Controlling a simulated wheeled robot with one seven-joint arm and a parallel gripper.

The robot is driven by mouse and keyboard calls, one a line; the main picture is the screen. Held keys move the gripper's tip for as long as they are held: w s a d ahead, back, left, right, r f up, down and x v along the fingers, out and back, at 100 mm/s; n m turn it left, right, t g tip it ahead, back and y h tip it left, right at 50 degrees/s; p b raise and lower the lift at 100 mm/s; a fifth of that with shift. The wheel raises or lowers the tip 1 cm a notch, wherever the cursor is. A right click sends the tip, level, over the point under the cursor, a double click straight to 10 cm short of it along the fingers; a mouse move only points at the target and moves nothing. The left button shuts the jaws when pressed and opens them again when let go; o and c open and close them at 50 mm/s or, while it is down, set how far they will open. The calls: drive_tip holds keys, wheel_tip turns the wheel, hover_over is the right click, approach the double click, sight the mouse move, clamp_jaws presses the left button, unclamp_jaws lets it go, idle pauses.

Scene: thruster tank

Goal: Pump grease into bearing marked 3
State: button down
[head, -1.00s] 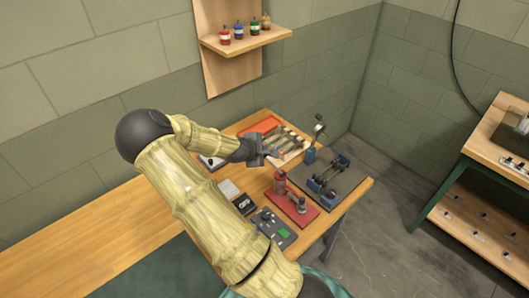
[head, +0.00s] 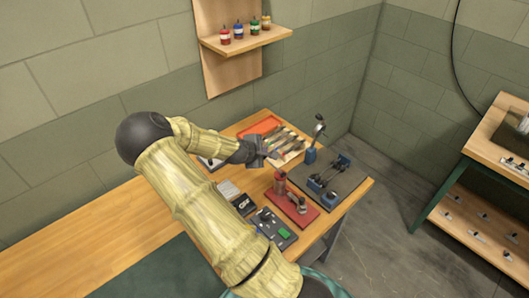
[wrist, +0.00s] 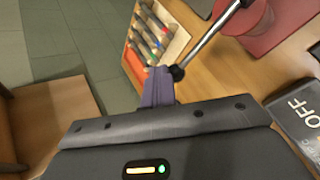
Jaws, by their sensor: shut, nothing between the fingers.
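My gripper (head: 270,155) is over the middle of the bench in the head view. In the wrist view its purple fingers (wrist: 157,88) are shut and hold nothing. The black ball knob (wrist: 176,73) of a metal lever (wrist: 210,40) appears right by the fingertips; I cannot tell whether they touch. A red device (head: 298,205) stands on the bench just right of the gripper, and red parts (wrist: 255,18) show in the wrist view. A blue stand with a lever (head: 311,152) and a dark plate with blue supports (head: 330,178) are farther right. No bearing number is readable.
A tool rack (head: 290,143) and an orange tray (head: 260,126) lie behind the gripper. A dark panel with a green patch (head: 275,226) and an OFF sign (wrist: 300,115) are at the front. The wall shelf (head: 245,40) holds several bottles. The bench's left part is clear.

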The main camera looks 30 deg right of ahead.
drive_tip(key=shift+w+a+f+b, duration=0.1)
drive_tip(key=shift+w+f+b, duration=0.1)
drive_tip(key=shift+f+b, duration=0.35)
drive_tip(key=shift+w+f+b, duration=0.15)
drive_tip(key=shift+f+b, duration=0.15)
drive_tip(key=shift+f, duration=0.45)
idle(1.5)
idle(0.5)
drive_tip(key=shift+s+r+p, duration=0.25)
drive_tip(key=shift+r+p, duration=0.4)
drive_tip(key=shift+r, duration=0.25)
drive_tip(key=shift+s+r+p, duration=0.25)
drive_tip(key=shift+r+p, duration=0.4)
drive_tip(key=shift+r, duration=0.25)
drive_tip(key=shift+s+r+p, duration=0.25)
drive_tip(key=shift+r+p, duration=0.4)
drive_tip(key=shift+r, duration=0.25)
drive_tip(key=r+p, duration=0.2)
drive_tip(key=r, duration=0.1)
drive_tip(key=s+r+p, duration=0.1)
drive_tip(key=r, duration=0.1)
drive_tip(key=shift+s+d+p, duration=0.1)
drive_tip(key=shift+d+p, duration=0.15)
drive_tip(key=shift+p, duration=0.05)
drive_tip(key=shift+f, duration=0.1)
